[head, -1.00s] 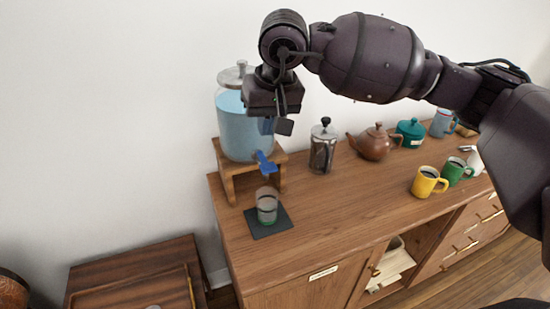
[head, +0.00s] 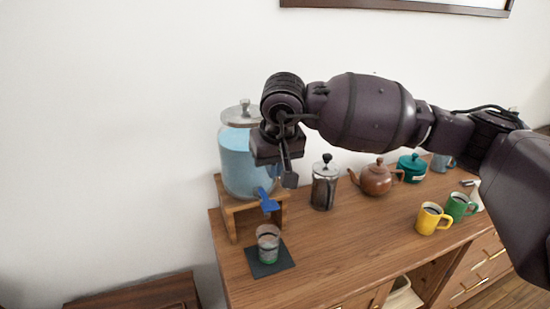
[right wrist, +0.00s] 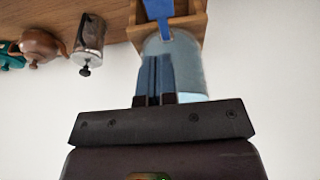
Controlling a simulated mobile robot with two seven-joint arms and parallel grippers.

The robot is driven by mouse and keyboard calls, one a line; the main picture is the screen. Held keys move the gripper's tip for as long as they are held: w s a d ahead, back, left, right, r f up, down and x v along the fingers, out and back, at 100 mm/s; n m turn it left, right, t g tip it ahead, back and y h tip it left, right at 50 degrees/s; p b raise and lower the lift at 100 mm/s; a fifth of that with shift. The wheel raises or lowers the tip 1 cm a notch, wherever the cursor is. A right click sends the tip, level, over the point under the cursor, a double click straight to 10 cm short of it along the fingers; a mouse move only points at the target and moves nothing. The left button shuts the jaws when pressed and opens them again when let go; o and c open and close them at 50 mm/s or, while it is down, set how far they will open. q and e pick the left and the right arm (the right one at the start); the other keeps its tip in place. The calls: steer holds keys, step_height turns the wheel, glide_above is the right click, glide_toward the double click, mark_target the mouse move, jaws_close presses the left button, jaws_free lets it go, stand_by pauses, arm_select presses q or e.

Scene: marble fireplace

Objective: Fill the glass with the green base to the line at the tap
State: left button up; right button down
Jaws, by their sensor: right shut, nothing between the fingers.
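The glass with the green base (head: 268,243) stands upright on a dark square mat (head: 262,266) on the sideboard. It has a dark line around it; I cannot tell its water level. The water dispenser (head: 240,165) is a clear jar of bluish water on a wooden stand, with a blue tap (head: 268,201) above the glass. My right gripper (head: 289,178) points down, shut and empty, just above and right of the tap and apart from it in the head view. In the right wrist view its shut fingers (right wrist: 155,78) show before the jar (right wrist: 185,62). My left gripper is not in view.
A French press (head: 324,186), brown teapot (head: 376,180) and teal pot (head: 411,167) stand along the back of the sideboard. Yellow (head: 429,218) and green (head: 457,207) mugs are at the right. The wooden top (head: 345,250) right of the mat is clear.

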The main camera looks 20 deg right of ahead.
mark_target(271, 206)
steer(key=x, duration=0.8)
steer(key=shift+s+p, duration=0.35)
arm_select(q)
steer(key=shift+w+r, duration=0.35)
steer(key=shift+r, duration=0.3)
arm_select(e)
steer(key=shift+f, duration=0.65)
step_height(271, 206, down, 2)
steer(key=t+b, duration=0.1)
steer(key=b, duration=0.1)
steer(key=shift+s+b, duration=0.15)
steer(key=shift+b, duration=0.25)
steer(key=shift+r, duration=0.2)
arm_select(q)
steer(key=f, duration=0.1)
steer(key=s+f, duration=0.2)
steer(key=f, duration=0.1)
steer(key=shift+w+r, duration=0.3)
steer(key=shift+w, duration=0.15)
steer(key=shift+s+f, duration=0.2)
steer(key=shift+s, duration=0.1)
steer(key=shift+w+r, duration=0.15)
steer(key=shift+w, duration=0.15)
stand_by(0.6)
